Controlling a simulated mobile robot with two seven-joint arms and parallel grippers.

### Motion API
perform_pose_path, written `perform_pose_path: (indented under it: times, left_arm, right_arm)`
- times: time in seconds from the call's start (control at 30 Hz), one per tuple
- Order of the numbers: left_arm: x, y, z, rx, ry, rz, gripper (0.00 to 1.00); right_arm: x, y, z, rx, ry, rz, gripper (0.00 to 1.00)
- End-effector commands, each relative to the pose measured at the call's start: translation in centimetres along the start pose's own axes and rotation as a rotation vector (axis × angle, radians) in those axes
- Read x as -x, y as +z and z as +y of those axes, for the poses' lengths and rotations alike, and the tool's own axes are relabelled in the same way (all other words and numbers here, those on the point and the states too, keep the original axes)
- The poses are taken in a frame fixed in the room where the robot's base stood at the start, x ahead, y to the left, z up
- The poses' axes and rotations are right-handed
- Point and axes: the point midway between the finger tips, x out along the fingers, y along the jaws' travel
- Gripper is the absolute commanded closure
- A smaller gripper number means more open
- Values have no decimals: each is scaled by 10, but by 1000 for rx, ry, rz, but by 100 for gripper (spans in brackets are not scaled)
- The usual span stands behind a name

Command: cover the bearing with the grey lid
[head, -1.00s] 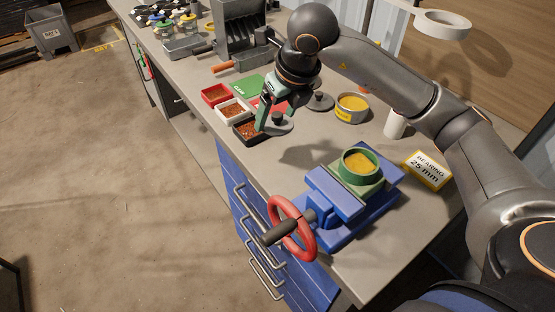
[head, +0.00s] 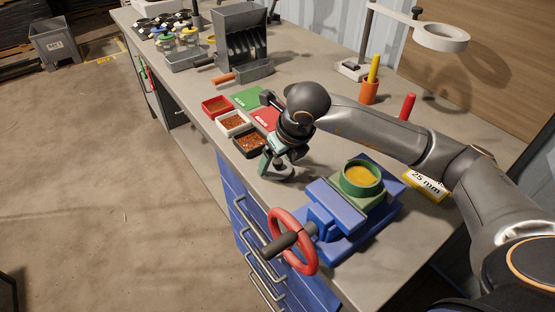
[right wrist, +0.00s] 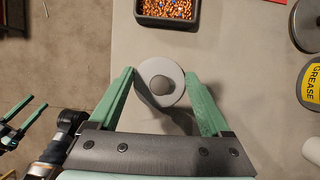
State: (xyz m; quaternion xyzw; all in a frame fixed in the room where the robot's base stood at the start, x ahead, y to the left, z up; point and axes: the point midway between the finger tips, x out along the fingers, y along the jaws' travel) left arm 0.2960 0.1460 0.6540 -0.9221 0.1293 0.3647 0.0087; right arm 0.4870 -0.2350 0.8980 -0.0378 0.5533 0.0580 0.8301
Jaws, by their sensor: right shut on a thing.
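The grey lid (right wrist: 149,69), a small round disc with a darker knob, is between the fingers of my right gripper (right wrist: 161,76) in the right wrist view. My right gripper (head: 277,172) is shut on it, above the bench in front of the vise. In the head view the gripper mostly hides the lid. The bearing place is a green round housing (head: 347,188) with yellow grease inside, upright on the blue vise (head: 340,203). The lid is apart from it, to its left. My left gripper (right wrist: 26,114) shows at the left edge of the right wrist view, fingers apart and empty.
Red, white and black trays of scrap (head: 250,140) lie left of my right gripper. A grease tin (right wrist: 312,82) and a larger lid (right wrist: 306,24) stand at the right of the wrist view. The red vise wheel (head: 305,243) juts over the bench's front edge. A bearing box (head: 427,186) lies right of the vise.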

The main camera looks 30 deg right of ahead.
Motion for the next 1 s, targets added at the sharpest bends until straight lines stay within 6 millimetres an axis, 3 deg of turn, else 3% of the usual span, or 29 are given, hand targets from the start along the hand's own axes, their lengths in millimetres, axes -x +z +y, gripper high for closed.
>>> perform_pose_path:
  times: [0.2, 0.23, 0.4, 0.77, 1.0]
  left_arm:
    - [-3, 1, 0, -1, 2, 4, 40]
    - [-3, 0, 0, -1, 3, 5, 40]
    - [-2, -4, 1, -2, 4, 9, 40]
    - [4, -10, 1, -2, 2, 11, 40]
    - [-1, -3, -3, -2, -6, 9, 40]
  right_arm:
    - [-4, -2, 0, 0, -1, 0, 71]
    - [-4, -2, 0, 0, -1, 0, 17]
    - [-2, -1, 0, 0, -1, 1, 0]
    - [-1, -1, 0, 0, -1, 3, 0]
    - [47, 2, -4, 1, -3, -5, 0]
